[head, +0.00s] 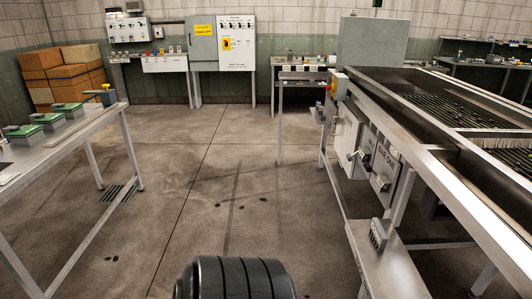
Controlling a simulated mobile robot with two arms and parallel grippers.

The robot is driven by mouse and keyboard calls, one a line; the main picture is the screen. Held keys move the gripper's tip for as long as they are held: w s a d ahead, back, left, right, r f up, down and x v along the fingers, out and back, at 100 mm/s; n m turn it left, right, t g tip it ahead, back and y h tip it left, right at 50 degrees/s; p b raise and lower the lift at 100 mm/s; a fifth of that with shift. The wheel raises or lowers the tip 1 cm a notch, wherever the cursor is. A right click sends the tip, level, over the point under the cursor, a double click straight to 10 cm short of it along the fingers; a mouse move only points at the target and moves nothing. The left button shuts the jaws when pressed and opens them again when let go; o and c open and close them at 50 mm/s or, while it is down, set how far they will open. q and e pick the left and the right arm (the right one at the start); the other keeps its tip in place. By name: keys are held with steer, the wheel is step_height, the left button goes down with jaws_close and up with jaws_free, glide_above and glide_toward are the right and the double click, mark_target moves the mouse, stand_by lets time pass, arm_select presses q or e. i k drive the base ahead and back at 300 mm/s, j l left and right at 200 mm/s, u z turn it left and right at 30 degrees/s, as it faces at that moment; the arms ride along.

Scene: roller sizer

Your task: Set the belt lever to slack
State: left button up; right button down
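The roller machine (425,172) stands on the right, running from the lower right corner towards the back. Below its side rail hang grey boxes with small dark handles. One handle (359,155) sits on the farther box and another (381,183) on the nearer box. The labels are too small to read, so I cannot tell which handle is the belt lever or how it is set. Neither of my grippers is in view.
A table (75,142) with green-topped devices stands at left. Wall panels (237,43) and cardboard boxes (60,75) are at the back. A low shelf (385,270) with a grey block (378,235) juts out beside the machine. The floor between table and machine is clear.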

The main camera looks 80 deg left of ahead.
mark_target(349, 157)
steer(key=u, duration=1.9)
steer(key=z, duration=0.35)
steer(key=i+j+z, duration=0.15)
steer(key=j+z, duration=0.2)
steer(key=i+j+z, duration=0.15)
steer(key=j+z, duration=0.5)
steer(key=i+j+z, duration=0.1)
steer(key=j, duration=0.9)
steer(key=i+j+z, duration=0.1)
steer(key=j, duration=0.9)
steer(key=i+j+z, duration=0.15)
steer(key=j, duration=0.85)
steer(key=k+l, duration=0.05)
